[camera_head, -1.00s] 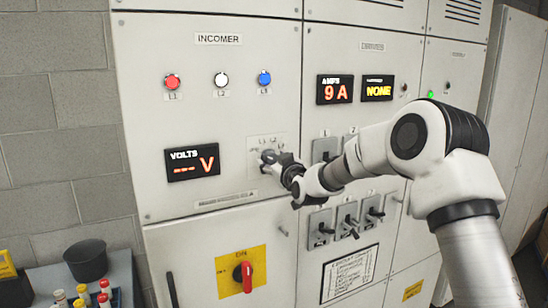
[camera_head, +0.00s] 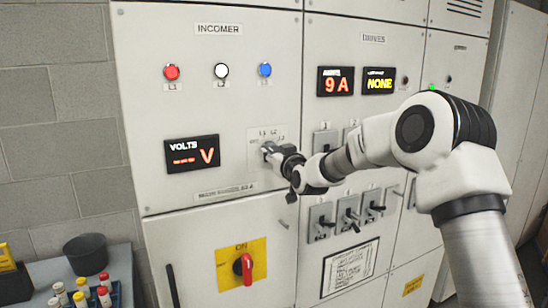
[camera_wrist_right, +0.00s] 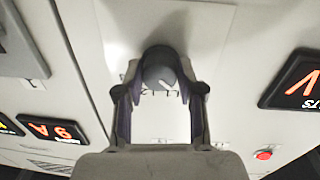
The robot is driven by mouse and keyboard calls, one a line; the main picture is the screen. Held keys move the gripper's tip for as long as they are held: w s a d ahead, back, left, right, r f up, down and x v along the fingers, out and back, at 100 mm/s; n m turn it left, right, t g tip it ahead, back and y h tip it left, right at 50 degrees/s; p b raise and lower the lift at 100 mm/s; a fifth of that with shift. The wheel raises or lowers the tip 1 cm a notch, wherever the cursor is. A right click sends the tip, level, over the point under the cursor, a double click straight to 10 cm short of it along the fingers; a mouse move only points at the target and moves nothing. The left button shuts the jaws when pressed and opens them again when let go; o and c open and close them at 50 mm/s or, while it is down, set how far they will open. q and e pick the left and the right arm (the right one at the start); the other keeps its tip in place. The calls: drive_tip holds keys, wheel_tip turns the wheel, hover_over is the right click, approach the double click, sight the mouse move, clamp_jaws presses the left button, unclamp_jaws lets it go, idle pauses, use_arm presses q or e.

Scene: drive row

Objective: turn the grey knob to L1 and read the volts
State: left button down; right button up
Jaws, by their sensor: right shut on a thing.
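The grey knob (camera_wrist_right: 160,70) sits on a pale plate (camera_head: 258,138) on the INCOMER panel, with small position labels around it. In the right wrist view a white pointer line shows on the knob; the labels are too small and blurred to read surely. My right gripper (camera_head: 270,152) is at the knob and shut on it; its two fingers flank the knob in the right wrist view (camera_wrist_right: 160,85). The volts display (camera_head: 192,153) left of the knob shows orange dashes and a V, no number. My left gripper is not in view.
Red, white and blue lamps (camera_head: 221,71) sit above. A red rotary switch (camera_head: 243,269) on a yellow plate is below. Grey lever switches (camera_head: 348,216) and an amps display (camera_head: 335,82) reading 9 A are to the right. A table with a black pot (camera_head: 86,254) stands lower left.

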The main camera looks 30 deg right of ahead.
drive_tip(key=shift+m+b, duration=1.35)
drive_tip(key=shift+m, duration=1.35)
drive_tip(key=o, duration=1.1)
drive_tip(key=shift+o, duration=0.2)
drive_tip(key=s+a, duration=0.1)
drive_tip(key=s, duration=1.1)
drive_tip(key=shift+r, duration=0.25)
